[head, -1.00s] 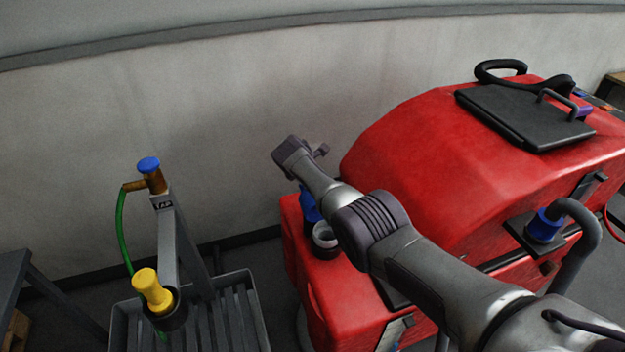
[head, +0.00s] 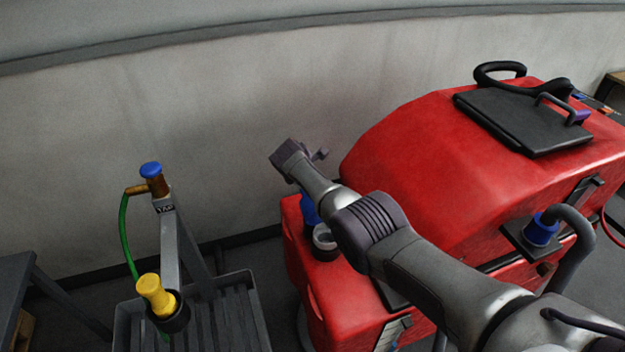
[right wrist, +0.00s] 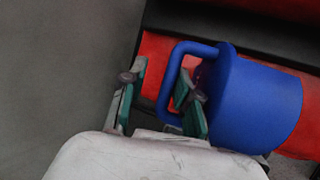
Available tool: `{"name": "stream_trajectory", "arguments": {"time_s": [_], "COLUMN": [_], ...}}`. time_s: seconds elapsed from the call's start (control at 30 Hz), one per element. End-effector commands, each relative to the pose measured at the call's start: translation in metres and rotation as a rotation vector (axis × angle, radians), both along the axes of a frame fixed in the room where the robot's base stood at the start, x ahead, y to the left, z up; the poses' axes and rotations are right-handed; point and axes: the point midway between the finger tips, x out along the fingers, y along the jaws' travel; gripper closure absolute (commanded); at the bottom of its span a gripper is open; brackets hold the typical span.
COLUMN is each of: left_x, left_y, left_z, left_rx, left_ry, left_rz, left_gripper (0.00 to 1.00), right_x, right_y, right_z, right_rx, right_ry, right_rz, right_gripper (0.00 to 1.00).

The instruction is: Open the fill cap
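The blue fill cap (head: 310,208) is on the low front part of the red machine, partly hidden behind my right arm. It appears raised behind a dark round neck (head: 325,242) with a pale ring. In the right wrist view the cap (right wrist: 258,105) is a thick blue cylinder with a loop handle (right wrist: 170,85). My right gripper (right wrist: 160,92) is open. Its fingers stand apart on either side of the handle's outer bar, with one finger at the loop's opening. Contact cannot be told. The right fingers are hidden in the head view. My left gripper is not in view.
The red machine (head: 430,150) fills the right side, with a black lid (head: 525,120) on top. A tap stand (head: 168,240) with a green hose and yellow nozzle (head: 155,296) stands at left over a grey slatted tray (head: 235,318). A wall runs behind.

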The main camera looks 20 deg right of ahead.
Motion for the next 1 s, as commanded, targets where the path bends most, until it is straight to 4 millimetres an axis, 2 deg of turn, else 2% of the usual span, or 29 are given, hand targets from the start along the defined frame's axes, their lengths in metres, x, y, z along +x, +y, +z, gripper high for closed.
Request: {"name": "stream_trajectory", "arguments": {"time_s": [0.03, 0.23, 1.0], "left_x": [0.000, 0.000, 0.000], "left_y": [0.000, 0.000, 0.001], "left_z": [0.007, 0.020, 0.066], "left_rx": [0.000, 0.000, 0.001], "left_ry": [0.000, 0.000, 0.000], "left_rz": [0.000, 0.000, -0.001], "left_gripper": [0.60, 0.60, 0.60], "right_x": [0.006, 0.008, 0.001], "right_y": [0.006, 0.012, 0.031], "right_z": [0.017, 0.033, 0.077], "right_rx": [0.002, 0.003, 0.002], "right_ry": [-0.021, -0.030, -0.016], "right_rz": [0.009, 0.014, 0.007], "right_gripper": [0.77, 0.77, 0.77]}}
